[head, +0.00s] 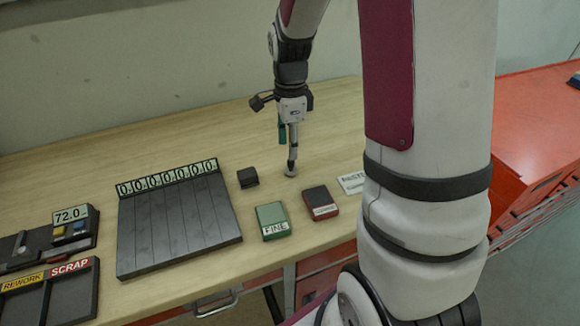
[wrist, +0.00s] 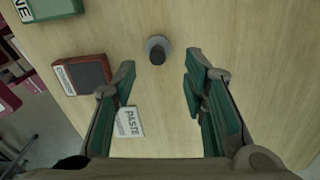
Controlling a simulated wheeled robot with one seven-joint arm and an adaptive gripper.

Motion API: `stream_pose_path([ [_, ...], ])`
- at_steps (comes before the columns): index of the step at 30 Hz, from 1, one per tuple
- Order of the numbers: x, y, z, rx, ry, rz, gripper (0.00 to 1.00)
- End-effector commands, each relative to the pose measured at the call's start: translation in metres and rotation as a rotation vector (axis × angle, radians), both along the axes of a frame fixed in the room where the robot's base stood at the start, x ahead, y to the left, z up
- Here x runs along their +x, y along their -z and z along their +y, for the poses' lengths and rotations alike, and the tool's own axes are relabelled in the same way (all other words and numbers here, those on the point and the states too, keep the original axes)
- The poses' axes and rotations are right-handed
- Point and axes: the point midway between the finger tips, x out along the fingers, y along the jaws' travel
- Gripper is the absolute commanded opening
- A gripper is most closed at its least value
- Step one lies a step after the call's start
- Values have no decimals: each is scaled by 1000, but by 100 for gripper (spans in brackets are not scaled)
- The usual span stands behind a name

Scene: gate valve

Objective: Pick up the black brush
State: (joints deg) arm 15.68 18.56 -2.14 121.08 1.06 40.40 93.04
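A small upright piece with a dark stem on a round grey base (head: 290,173) stands on the wooden bench below my gripper. In the wrist view it shows as a grey disc with a dark round top (wrist: 157,57). A small black block (head: 247,177) lies to its left. I cannot tell for certain which of these is the black brush. My gripper (head: 288,146) points down over the upright piece. In the wrist view its teal-padded fingers (wrist: 160,75) are wide apart with nothing held. The dark top lies near the gap between the fingertips, and contact does not show.
A green FINE block (head: 272,221), a dark red block (head: 320,202) and a white PASTE card (head: 352,183) lie nearby. A dark grooved tray (head: 180,227) and REWORK/SCRAP bins (head: 50,290) are at left. The bench behind is clear.

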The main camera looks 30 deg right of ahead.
Motion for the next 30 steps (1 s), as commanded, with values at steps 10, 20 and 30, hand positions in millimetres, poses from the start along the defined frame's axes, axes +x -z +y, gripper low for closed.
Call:
stream_pose_path([
  [10, -4, 30, 0, 1, 0, 4, 40],
  [20, -3, 60, 0, 0, 0, 0, 40],
  [30, -2, 60, 0, 0, 0, -1, 6],
])
